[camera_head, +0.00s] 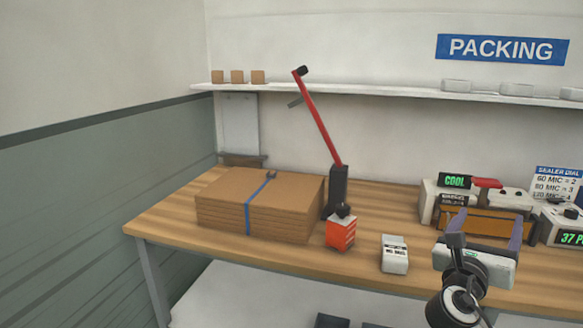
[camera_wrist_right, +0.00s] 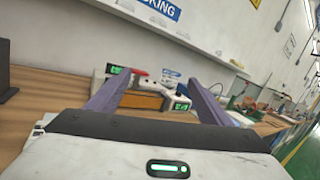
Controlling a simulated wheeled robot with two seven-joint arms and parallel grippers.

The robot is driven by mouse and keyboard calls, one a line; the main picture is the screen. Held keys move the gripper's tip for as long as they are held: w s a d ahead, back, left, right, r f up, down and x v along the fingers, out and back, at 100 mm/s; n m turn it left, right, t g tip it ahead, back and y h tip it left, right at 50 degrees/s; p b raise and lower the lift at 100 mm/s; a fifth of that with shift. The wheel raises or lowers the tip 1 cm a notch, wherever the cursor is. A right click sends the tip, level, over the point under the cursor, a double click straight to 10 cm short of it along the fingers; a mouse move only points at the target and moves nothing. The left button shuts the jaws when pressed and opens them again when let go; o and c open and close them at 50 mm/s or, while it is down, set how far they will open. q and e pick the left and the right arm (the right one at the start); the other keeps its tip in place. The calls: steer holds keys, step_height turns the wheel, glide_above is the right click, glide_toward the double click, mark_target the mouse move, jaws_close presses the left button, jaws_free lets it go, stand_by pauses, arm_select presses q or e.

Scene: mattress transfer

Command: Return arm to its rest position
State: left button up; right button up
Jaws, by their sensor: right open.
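My right gripper (camera_head: 486,232) is raised in front of the packing bench (camera_head: 375,281) at the right of the head view. Its two purple-grey fingers are spread apart and nothing shows between them; they also show in the right wrist view (camera_wrist_right: 155,100). Behind the fingers stands a sealer (camera_head: 432,194) with a green "COOL" display, a red handle and an orange-brown front. The sealer also shows between the fingers in the right wrist view (camera_wrist_right: 147,86). My left gripper is in neither view.
Flat cardboard (camera_head: 262,202) with a blue strap lies stacked at the bench's left. A red-armed stand (camera_head: 339,190), an orange-red box (camera_head: 341,234) and a small white box (camera_head: 395,254) stand mid-bench. A shelf (camera_head: 370,90) runs along the wall above. Bare wood shows between them.

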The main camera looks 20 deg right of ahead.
steer(key=s+a+f+m+y, duration=0.2)
steer(key=a+f+y, duration=0.2)
steer(key=f, duration=0.6)
steer(key=s+a+f+m+y, duration=0.1)
steer(key=a+f+m+y, duration=0.25)
steer(key=f, duration=0.65)
steer(key=s+a+f+m+y, duration=0.2)
steer(key=a+f+y, duration=0.25)
steer(key=f, duration=0.65)
steer(key=s+a+f+m+g+y, duration=0.1)
steer(key=s+a+f+m+y, duration=0.2)
steer(key=s+a+f+m, duration=0.4)
steer(key=s+a+f+m+g+y, duration=0.25)
steer(key=s+f+m, duration=0.25)
steer(key=s, duration=0.5)
steer(key=a+f+m+y+b, duration=0.1)
steer(key=a+f+m+b, duration=0.1)
steer(key=a, duration=0.5)
steer(key=a+f+m+t+y+b, duration=0.1)
steer(key=a+f+m+b, duration=0.1)
steer(key=a, duration=0.6)
steer(key=shift+w+m+b, duration=0.4)
steer(key=shift+m+b, duration=0.15)
steer(key=shift+b, duration=0.25)
